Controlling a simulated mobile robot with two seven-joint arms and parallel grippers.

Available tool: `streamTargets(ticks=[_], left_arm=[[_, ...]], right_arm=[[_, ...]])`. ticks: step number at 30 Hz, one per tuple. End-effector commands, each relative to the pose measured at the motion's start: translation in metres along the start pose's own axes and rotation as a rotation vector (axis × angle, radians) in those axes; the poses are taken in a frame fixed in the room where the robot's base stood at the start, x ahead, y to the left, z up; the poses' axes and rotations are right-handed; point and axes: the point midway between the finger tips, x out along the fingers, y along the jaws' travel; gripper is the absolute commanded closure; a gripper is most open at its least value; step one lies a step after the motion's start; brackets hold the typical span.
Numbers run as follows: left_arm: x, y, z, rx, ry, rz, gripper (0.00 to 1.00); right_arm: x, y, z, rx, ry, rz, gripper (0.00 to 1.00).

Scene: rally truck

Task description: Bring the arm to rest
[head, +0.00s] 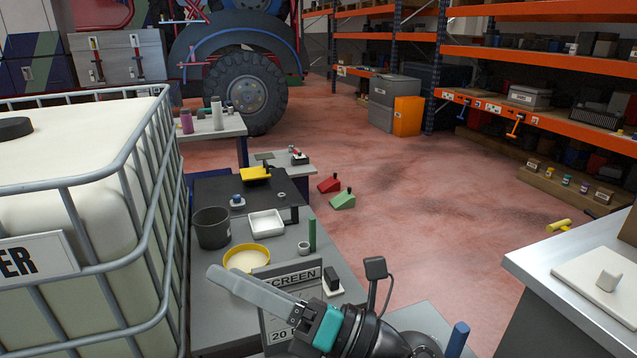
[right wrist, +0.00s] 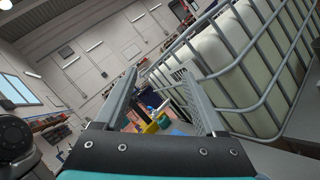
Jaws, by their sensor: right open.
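My right gripper (head: 258,290) is in the lower middle of the head view, above the grey workbench (head: 213,305). Its long grey fingers reach toward the left, toward the caged white tank. In the right wrist view my right gripper (right wrist: 165,95) shows its two fingers apart with nothing between them. My left gripper is not in the head view.
A white tank (head: 75,210) in a metal cage stands close on the left. The bench holds a black bucket (head: 211,228), a yellow-rimmed round pan (head: 246,258), a white tray (head: 266,223) and a green cylinder (head: 312,235). A grey cabinet (head: 570,285) stands at right. Open red floor (head: 430,215) lies between.

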Motion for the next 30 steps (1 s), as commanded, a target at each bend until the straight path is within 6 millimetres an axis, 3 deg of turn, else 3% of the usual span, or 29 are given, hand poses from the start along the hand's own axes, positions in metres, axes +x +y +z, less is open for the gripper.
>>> streamTargets(ticks=[3, 7, 11, 14, 17, 22, 26, 30], left_arm=[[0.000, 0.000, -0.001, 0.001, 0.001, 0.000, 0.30], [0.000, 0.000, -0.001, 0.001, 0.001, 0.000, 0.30], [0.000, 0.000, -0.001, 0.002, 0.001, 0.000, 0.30], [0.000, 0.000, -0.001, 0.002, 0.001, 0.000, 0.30], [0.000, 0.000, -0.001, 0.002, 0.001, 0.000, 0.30], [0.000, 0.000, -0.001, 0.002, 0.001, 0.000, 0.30], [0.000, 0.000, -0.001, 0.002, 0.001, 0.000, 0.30], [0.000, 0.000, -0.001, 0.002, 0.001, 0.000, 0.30]], right_arm=[[-0.018, -0.003, 0.044, 0.216, -0.278, -0.020, 0.28], [-0.054, -0.024, 0.082, 0.460, -0.571, -0.067, 0.28], [-0.103, -0.058, 0.100, 0.709, -0.851, -0.142, 0.28], [-0.146, -0.086, 0.096, 0.901, -1.056, -0.218, 0.28], [-0.190, -0.112, 0.077, 1.091, -1.251, -0.310, 0.28], [-0.259, -0.142, 0.014, 1.409, -1.556, -0.506, 0.28], [-0.300, -0.145, -0.046, 1.622, -1.747, -0.682, 0.28], [-0.327, -0.133, -0.104, 1.798, -1.890, -0.862, 0.28]])
